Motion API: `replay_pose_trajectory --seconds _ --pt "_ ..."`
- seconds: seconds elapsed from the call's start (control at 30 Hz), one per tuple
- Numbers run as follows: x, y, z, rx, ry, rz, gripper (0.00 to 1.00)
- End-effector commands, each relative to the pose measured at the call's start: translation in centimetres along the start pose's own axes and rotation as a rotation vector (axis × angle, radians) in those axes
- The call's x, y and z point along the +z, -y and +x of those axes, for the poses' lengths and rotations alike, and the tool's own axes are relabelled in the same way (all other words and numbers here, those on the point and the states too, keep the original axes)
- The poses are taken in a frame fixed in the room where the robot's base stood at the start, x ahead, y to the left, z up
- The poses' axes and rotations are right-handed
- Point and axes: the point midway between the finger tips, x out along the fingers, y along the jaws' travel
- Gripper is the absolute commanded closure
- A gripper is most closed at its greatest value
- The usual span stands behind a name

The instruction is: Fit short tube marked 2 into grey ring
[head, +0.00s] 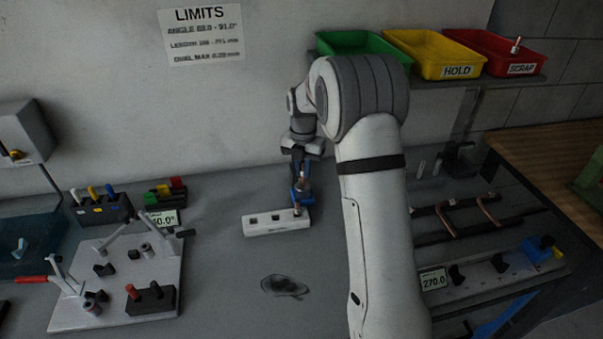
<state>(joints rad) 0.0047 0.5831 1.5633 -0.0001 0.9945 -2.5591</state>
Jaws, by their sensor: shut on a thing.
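My gripper (301,192) points down over the right end of a white block (262,228) with dark square openings. Its blue fingers are shut on a small copper-coloured tube (302,174), seen upright between them. I cannot tell whether the tube touches the block. Small grey ring-like parts stand on the light fixture plate at the left, one near its upper middle (147,250) and one near its front (93,304). I cannot tell which is the grey ring of the task.
The fixture plate (70,318) carries upright levers and a red-handled clamp (32,279). A holder with coloured handles (100,209) stands behind it. Bent copper tubes (460,204) lie on a rack at the right. Green, yellow and red bins sit on a shelf. Bench around the dark stain (284,287) is clear.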

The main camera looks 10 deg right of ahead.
Motion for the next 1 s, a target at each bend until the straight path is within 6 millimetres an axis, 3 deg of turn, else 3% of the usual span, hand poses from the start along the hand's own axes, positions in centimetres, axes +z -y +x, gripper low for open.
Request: replay_pose_trajectory --seconds 0.13,0.37,0.7,0.73,1.0 --pt "0.7 -0.4 0.3 -0.002 -0.003 0.001 1.00" --pt "0.6 -0.3 3.4 -0.001 -0.002 0.001 1.00" --pt "0.7 -0.3 4.0 0.000 0.000 0.002 1.00" --pt "0.7 -0.3 4.0 0.000 0.000 0.002 0.85" --pt "0.7 -0.2 3.9 0.000 0.000 0.002 0.64"
